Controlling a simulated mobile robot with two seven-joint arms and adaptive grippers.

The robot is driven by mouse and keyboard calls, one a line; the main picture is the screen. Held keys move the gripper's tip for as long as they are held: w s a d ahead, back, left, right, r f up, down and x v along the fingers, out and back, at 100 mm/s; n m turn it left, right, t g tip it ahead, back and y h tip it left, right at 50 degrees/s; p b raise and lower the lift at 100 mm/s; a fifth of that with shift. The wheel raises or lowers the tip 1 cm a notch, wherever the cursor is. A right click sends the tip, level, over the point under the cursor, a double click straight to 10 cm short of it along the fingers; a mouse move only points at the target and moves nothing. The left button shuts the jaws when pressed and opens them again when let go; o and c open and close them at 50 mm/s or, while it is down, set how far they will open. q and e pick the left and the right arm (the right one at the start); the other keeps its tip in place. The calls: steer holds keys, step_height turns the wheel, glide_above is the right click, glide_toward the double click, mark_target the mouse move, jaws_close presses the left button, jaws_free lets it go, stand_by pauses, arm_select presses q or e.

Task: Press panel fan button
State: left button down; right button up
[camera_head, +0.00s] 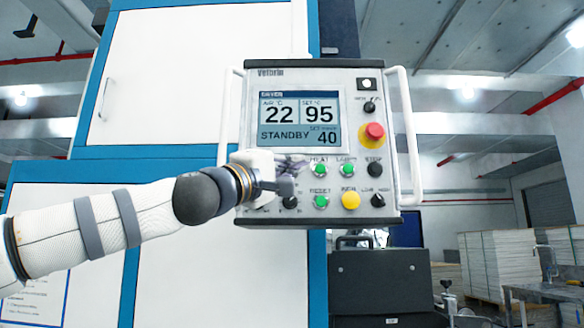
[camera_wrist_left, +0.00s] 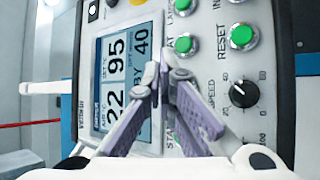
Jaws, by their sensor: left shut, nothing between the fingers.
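The control panel (camera_head: 384,150) is a grey box on the machine front, with buttons and a lit screen (camera_head: 290,125) reading STANDBY. I cannot read a FAN label on any button. Green buttons marked HEAT (camera_head: 320,169) and RESET (camera_head: 321,202) show, with another green one (camera_head: 348,170) and a yellow one (camera_head: 351,201). My left gripper (camera_head: 291,165) is shut and empty in front of the panel, below the screen. Contact cannot be told. My right gripper is out of view.
A red emergency knob (camera_head: 374,132) sticks out at the panel's right. White handles run along its left (camera_head: 225,115) and right (camera_head: 407,130) sides. A speed dial (camera_wrist_left: 243,93) is beside my fingers. Stacked boards (camera_head: 497,262) stand at the far right.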

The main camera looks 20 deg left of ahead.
arm_select(q)
steer(key=shift+s+d, duration=0.2)
steer(key=shift+s, duration=0.45)
steer(key=shift+s+d, duration=0.15)
steer(key=shift+s, duration=0.45)
